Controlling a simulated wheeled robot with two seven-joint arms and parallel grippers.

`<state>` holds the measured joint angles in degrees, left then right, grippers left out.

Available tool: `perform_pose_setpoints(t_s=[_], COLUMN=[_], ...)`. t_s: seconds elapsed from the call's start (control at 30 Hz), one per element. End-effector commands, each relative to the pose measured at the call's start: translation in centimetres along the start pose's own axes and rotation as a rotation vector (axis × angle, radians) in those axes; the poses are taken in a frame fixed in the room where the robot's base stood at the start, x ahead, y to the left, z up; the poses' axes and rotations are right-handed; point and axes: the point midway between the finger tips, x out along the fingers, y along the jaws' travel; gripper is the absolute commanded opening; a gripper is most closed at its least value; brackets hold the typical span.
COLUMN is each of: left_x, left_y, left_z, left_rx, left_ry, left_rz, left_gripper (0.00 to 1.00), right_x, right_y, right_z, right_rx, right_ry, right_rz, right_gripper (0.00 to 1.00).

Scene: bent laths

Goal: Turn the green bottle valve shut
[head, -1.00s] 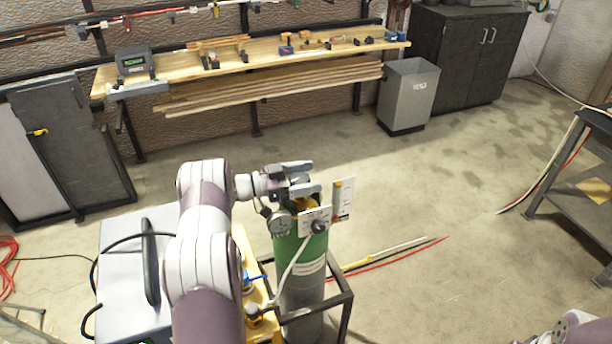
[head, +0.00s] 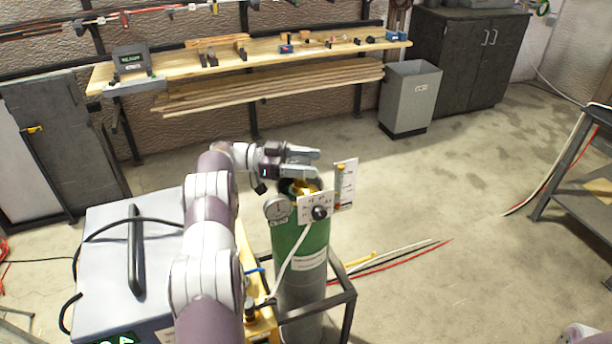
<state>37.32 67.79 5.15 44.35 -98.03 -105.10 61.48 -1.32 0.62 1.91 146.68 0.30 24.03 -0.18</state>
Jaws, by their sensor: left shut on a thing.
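The green bottle (head: 312,243) stands upright in a dark metal frame, with a grey lower part. Its brass valve (head: 300,189) is at the top, partly hidden by my gripper. My left gripper (head: 312,163) is at the top of the bottle, its fingers pointing right and shut on the valve. The grip itself is hard to see from this angle. A round gauge (head: 277,208) and a white panel with a black knob (head: 319,213) sit just below the gripper. My right gripper is not in view.
A grey machine with a black handle (head: 135,250) stands left of the bottle. A white hose (head: 291,262) runs down the bottle's front. Rods (head: 400,256) lie on the floor to the right. A workbench (head: 270,60) and bin (head: 409,97) stand behind; the floor between is clear.

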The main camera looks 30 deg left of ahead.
Motion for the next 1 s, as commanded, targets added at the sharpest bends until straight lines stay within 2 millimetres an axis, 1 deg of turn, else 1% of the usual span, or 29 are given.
perform_pose_setpoints(t_s=[0.03,0.3,0.87,0.9,0.93,0.97,1.0], left_x=[0.1,0.0,0.0,0.0,0.0,0.0,0.0], left_y=[0.0,0.2,0.3,0.3,0.3,0.3,0.3], left_z=[0.7,0.4,0.1,0.1,0.1,0.1,0.1], left_rx=[0.002,-0.002,-0.007,-0.007,-0.007,-0.006,-0.006], left_ry=[-0.001,-0.001,0.001,0.001,0.001,0.001,0.001], left_rz=[0.024,0.119,0.148,0.148,0.148,0.148,0.148], left_gripper=[0.31,0.31,0.31,0.68,0.78,0.82,0.82], right_x=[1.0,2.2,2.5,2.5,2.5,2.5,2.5], right_y=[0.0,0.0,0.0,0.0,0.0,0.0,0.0], right_z=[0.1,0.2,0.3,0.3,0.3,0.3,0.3], right_rx=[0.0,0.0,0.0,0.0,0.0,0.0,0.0], right_ry=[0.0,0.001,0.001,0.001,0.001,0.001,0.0], right_rz=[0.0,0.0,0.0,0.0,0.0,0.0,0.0], right_gripper=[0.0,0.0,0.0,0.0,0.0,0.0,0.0])
